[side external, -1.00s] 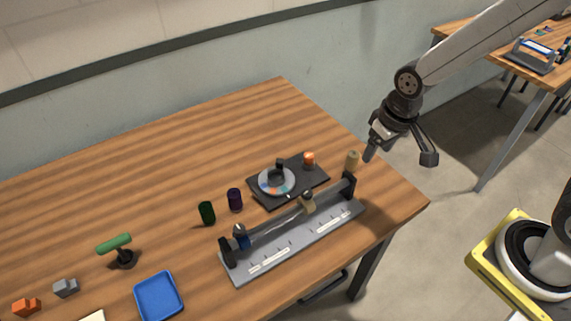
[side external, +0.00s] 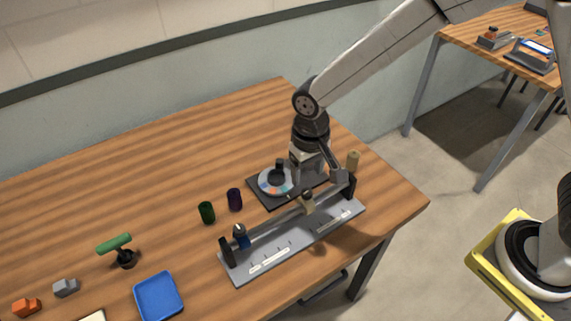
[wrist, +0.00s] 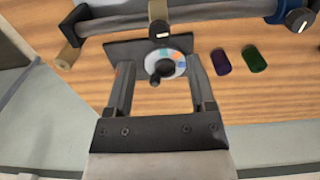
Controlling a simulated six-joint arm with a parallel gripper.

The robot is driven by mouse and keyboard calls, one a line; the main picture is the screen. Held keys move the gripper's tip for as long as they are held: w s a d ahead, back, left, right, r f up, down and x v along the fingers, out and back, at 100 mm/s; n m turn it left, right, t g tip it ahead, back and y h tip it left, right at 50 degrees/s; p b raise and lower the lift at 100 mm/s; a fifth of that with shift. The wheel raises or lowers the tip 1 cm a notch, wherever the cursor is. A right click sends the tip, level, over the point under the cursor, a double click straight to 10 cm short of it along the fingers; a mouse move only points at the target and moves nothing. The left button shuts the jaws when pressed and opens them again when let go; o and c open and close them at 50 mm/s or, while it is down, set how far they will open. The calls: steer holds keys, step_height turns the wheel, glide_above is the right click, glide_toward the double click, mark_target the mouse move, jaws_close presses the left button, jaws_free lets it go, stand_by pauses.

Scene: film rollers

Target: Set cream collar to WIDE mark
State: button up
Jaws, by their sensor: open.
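The cream collar (side external: 308,201) sits on the rail (side external: 285,216) of the grey fixture, right of the middle in the side view. It also shows at the top of the wrist view (wrist: 159,20). A blue collar (side external: 241,236) sits near the rail's left end. The fixture base (side external: 290,250) carries white label strips, too small to read. My gripper (side external: 322,180) is open and empty, above the dark dial plate and behind the rail, close to the cream collar. In the wrist view its two fingers (wrist: 160,80) are spread, with the dial seen between them.
The colored dial (side external: 268,184) with a black knob sits on a dark plate behind the rail. A tan cylinder (side external: 353,161) stands by the rail's right end. Purple (side external: 235,199) and green (side external: 207,212) rollers stand left. A blue tray (side external: 158,296) lies at the front.

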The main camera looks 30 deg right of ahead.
mark_target(306, 191)
steer(key=shift+f, duration=3.75)
jaws_close()
